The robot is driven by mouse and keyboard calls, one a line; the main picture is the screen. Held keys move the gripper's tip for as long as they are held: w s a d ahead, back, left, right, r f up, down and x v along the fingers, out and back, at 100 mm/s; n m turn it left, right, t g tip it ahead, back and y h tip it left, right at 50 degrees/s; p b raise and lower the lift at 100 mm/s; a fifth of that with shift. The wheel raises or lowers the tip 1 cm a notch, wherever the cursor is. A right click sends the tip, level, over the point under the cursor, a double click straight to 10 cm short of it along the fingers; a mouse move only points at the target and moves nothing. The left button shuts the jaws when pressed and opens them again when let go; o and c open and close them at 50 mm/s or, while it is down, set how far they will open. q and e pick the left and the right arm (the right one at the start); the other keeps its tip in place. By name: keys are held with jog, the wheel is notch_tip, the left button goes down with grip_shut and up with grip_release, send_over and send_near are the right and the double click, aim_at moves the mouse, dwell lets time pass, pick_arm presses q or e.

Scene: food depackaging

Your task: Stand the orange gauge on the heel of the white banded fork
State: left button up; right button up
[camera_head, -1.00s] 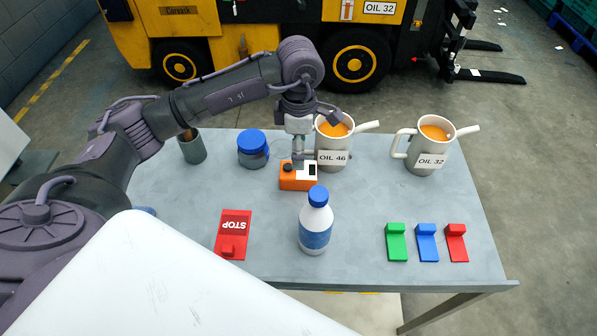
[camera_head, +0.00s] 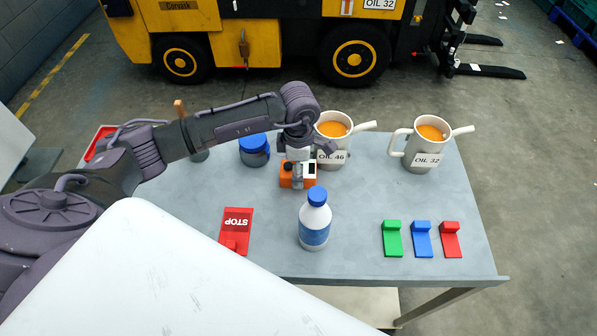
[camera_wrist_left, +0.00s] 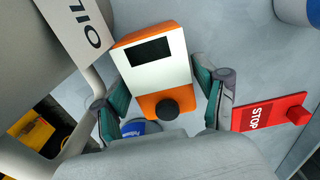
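The orange gauge (camera_head: 285,179) has a white face, a dark screen and a black knob. It rests on the table under my left gripper (camera_head: 297,184). The gauge also shows in the left wrist view (camera_wrist_left: 163,72), between the two fingers of my left gripper (camera_wrist_left: 163,85). The fingers are apart on either side of it, and I cannot tell whether they touch it. The fork with a white band (camera_head: 498,72) is low on the forklift at the upper right, its heel beside the black mast. My right gripper is not in view.
The grey table (camera_head: 345,262) holds an OIL 46 jug (camera_head: 331,156) close behind the gauge and an OIL 32 jug (camera_head: 424,147). A white bottle (camera_head: 315,222) stands in front, a blue-lidded jar (camera_head: 253,150) at left. The yellow forklift (camera_head: 270,40) is beyond the table.

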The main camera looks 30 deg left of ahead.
pick_arm(q)
jog(key=shift+r, duration=0.15)
jog(key=c, duration=1.1)
